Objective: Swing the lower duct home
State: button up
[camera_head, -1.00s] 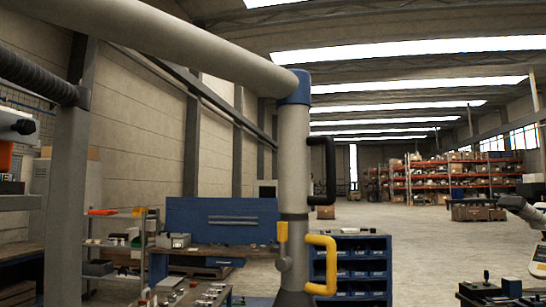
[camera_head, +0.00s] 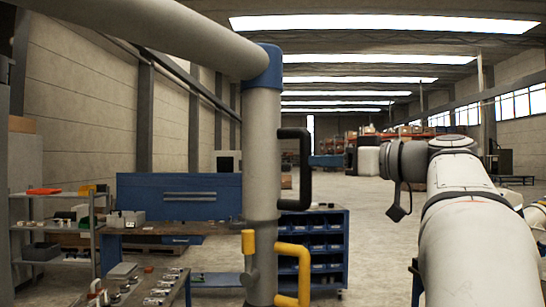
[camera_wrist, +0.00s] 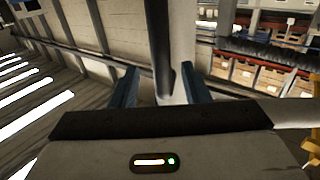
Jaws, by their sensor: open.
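The lower duct (camera_head: 262,150) is a grey pipe hanging nearly upright from a blue elbow joint (camera_head: 262,68) in the head view. The thick upper duct (camera_head: 170,32) runs from that joint to the upper left. A black handle (camera_head: 306,168) and, lower, a yellow handle (camera_head: 303,272) stick out on the duct's right side. A yellow lever (camera_head: 248,242) sits on its left. My gripper (camera_wrist: 160,82) is open in the wrist view. A pale upright shape shows between and beyond its fingers; I cannot tell whether it is the duct.
A blue drawer rack (camera_head: 325,235) stands behind the duct, and a blue bench (camera_head: 180,195) is to the left. A work table (camera_head: 150,285) with small parts is at front left. A grey shelf unit (camera_head: 60,240) is farther left. Open floor (camera_head: 365,210) lies right of the duct.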

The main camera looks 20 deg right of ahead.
jog(key=p, duration=0.1)
send_over(306, 201)
jog(key=shift+w+d, duration=0.25)
jog(key=shift+w, duration=0.2)
jog(key=shift+c, duration=0.5)
grip_shut()
